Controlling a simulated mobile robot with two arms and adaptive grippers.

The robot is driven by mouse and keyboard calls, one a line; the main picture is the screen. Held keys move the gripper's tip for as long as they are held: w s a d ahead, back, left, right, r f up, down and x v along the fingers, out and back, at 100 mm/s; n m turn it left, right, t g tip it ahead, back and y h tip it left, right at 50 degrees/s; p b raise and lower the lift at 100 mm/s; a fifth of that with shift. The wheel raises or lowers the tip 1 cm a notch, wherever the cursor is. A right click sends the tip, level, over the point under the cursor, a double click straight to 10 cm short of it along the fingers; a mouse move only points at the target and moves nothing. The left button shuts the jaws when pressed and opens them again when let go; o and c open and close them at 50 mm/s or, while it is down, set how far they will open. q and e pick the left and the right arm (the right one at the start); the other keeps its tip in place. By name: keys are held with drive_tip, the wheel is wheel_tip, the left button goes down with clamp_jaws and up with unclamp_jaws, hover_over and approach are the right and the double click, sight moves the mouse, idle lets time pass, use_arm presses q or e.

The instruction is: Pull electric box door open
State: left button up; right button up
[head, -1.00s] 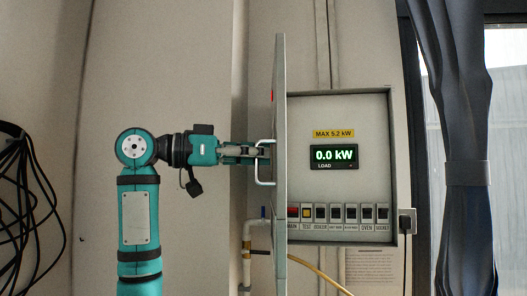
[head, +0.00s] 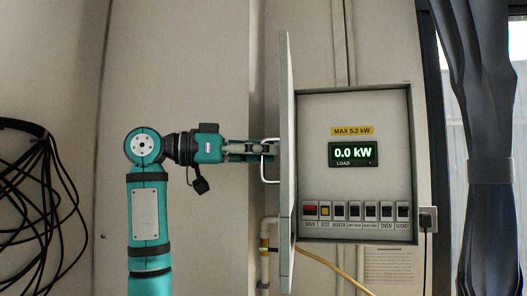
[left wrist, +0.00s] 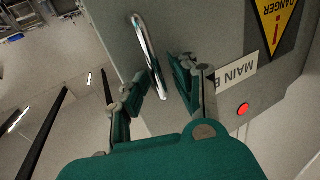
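The grey electric box door (head: 288,200) stands swung out from the box, nearly edge-on in the head view. The box (head: 355,113) interior is exposed to its right. A metal bar handle (head: 264,172) is on the door's outer face; it also shows in the left wrist view (left wrist: 147,45). My left gripper (head: 268,149) is at the handle. In the left wrist view its fingers (left wrist: 160,78) are apart, with the bar between them; firm contact on both sides does not show. My right gripper is not in view.
Inside the box are a "0.0 kW" display (head: 353,154) and a row of switches (head: 356,211). A pipe (head: 265,250) and yellow cable (head: 325,262) run below. Black cables (head: 35,190) hang at left; a dark curtain (head: 490,130) hangs at right.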

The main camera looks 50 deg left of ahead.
use_arm(q)
drive_tip(key=shift+o, duration=0.2)
drive_tip(key=shift+s+a, duration=0.1)
drive_tip(key=v, duration=1.1)
drive_tip(key=shift+s, duration=0.4)
drive_tip(key=shift+a, duration=0.1)
